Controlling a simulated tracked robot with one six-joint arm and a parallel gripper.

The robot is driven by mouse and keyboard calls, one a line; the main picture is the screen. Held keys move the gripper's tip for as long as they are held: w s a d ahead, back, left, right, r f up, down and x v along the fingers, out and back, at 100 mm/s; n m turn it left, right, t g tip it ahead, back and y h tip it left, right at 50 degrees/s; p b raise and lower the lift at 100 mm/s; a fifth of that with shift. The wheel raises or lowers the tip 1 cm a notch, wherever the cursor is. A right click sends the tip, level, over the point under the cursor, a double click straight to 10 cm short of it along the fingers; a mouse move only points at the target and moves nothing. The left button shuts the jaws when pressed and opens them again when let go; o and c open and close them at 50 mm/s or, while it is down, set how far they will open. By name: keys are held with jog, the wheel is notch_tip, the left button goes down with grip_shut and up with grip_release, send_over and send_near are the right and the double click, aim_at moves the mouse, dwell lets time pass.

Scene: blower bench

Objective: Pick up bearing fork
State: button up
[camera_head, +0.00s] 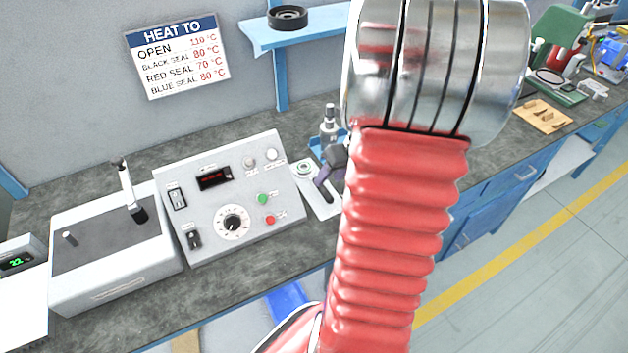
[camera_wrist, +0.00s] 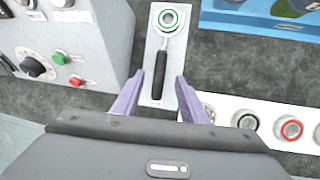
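The bearing fork (camera_wrist: 158,77) has a black handle and a metal ring head holding a green-sealed bearing (camera_wrist: 168,18). It lies on a pale plate (camera_wrist: 151,40) on the bench. In the head view part of my gripper (camera_head: 328,178) shows beside my red arm.
A control box (camera_head: 232,200) with knobs and buttons stands left of the plate. A white strip (camera_wrist: 222,108) with several bearings lies at the right in the wrist view, below a blue tray (camera_wrist: 262,22). A heating sign (camera_head: 178,58) hangs on the wall.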

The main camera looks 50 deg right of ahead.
aim_at(323, 186)
jog(key=shift+w+f, duration=0.1)
jog(key=shift+f, duration=0.25)
jog(key=shift+x, duration=2.6)
jog(key=shift+w+r, duration=0.1)
jog(key=shift+c, duration=0.5)
grip_shut()
